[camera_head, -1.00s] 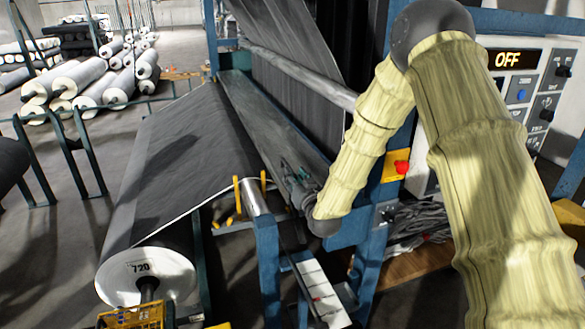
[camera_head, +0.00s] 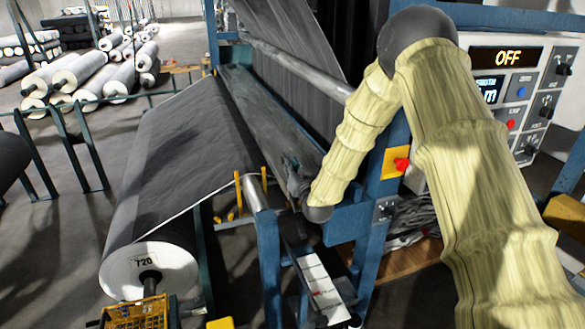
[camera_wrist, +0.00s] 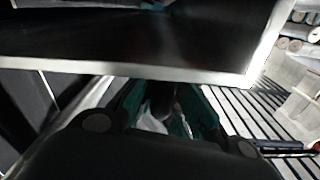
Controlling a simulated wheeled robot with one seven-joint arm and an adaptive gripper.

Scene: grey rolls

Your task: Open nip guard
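The nip guard appears to be the long grey-green panel (camera_head: 255,110) along the front of the machine, below the bright roller; I cannot be sure. My gripper (camera_head: 295,178) is at the panel's near end, small and partly hidden by my arm's sleeve. Whether it touches the panel is unclear. In the wrist view, a dark flat panel with a pale edge (camera_wrist: 125,68) crosses the top, close in front of my gripper (camera_wrist: 165,105). The fingertips are in shadow and partly covered by this panel, so their opening is hidden.
A dark fabric web (camera_head: 185,140) runs down to the roll marked 720 (camera_head: 150,268). Blue posts, a red button on a yellow plate (camera_head: 401,164) and a control panel reading OFF (camera_head: 508,58) stand close to my arm. Rolls (camera_head: 80,75) lie at the back left.

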